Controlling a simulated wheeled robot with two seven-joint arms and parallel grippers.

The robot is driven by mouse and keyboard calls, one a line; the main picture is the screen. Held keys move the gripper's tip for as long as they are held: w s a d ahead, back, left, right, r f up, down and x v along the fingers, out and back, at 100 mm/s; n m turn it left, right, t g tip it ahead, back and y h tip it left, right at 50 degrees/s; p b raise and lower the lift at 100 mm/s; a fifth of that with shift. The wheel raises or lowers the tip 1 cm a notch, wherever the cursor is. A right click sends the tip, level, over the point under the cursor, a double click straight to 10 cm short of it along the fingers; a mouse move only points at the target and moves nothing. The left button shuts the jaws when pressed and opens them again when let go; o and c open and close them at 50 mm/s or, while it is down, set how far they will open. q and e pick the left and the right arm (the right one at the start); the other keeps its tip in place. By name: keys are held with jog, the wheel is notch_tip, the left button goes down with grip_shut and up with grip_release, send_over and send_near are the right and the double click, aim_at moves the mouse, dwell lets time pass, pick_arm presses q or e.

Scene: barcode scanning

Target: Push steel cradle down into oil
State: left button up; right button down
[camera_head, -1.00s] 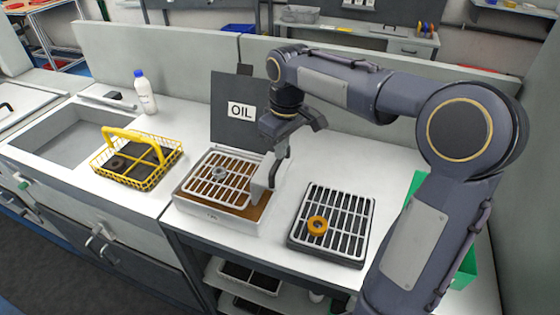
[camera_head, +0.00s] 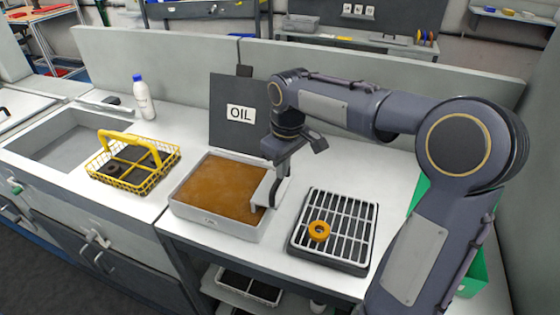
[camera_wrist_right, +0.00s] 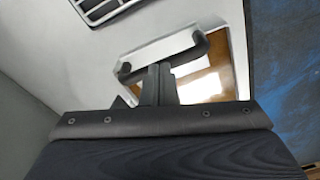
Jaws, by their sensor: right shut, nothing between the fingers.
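A light metal tank (camera_head: 205,222) holds brown oil (camera_head: 222,183) with a smooth surface. The steel cradle's grid is hidden below the oil. Its pale end plate (camera_head: 264,189) still shows at the tank's right end. In the right wrist view this plate (camera_wrist_right: 165,47) has a dark handle bar (camera_wrist_right: 199,47), and oil shows beyond it. My right gripper (camera_head: 275,201) points down at the plate and handle. Its fingers (camera_wrist_right: 157,72) are shut and empty, against or very close to the handle; contact is unclear. My left gripper is not in view.
A dark tray with a white grate (camera_head: 352,233) and an orange ring (camera_head: 319,231) stands right of the tank. A yellow wire basket (camera_head: 133,163), a sink (camera_head: 65,142) and a white bottle (camera_head: 143,97) are left. An OIL panel (camera_head: 232,100) stands behind.

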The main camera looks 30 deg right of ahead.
jog(key=shift+s+d+r, duration=0.25)
jog(key=shift+s, duration=0.35)
jog(key=shift+s+d+r, duration=0.2)
jog(key=shift+s, duration=0.4)
jog(key=shift+r, duration=0.1)
notch_tip(320, 180, up, 8)
jog(key=shift+s+d+f, duration=0.15)
jog(key=shift+s+f, duration=0.05)
jog(key=shift+s, duration=0.2)
jog(key=s+a+f+m+t+y, duration=0.1)
jog(key=s+a+f+m+t, duration=0.1)
jog(key=s, duration=0.7)
jog(key=s+a+f+m+t+y, duration=0.2)
jog(key=s+a+f, duration=0.4)
jog(key=s+f, duration=0.3)
jog(key=shift+s+a+m, duration=0.2)
jog(key=shift+s+m, duration=0.45)
jog(key=shift+m, duration=0.25)
jog(key=c, duration=2.1)
grip_release()
jog(key=shift+f, duration=0.1)
jog(key=shift+c, duration=0.2)
